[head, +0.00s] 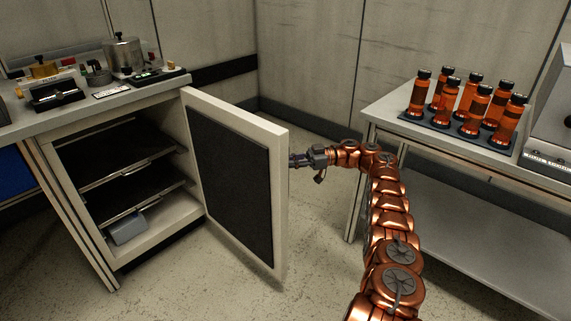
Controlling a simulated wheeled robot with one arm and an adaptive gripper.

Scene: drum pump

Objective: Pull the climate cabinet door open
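The climate cabinet (75,203) stands at the left under a counter. Its door (232,178), a pale frame with a dark inner panel, stands wide open and swung out to the right, showing the shelves inside. My gripper (294,161) is at the door's outer face, close to its free edge, at the end of my copper-coloured arm. The fingertips are partly hidden behind the door edge. The door's handle is not visible, and I cannot tell whether the fingers are closed on it.
Inside the cabinet are dark shelves (118,158) and a small grey box (128,229). Instruments crowd the counter (150,91) above. A table (382,118) at right holds several amber bottles (445,98). Speckled floor (225,285) is clear in front of the cabinet.

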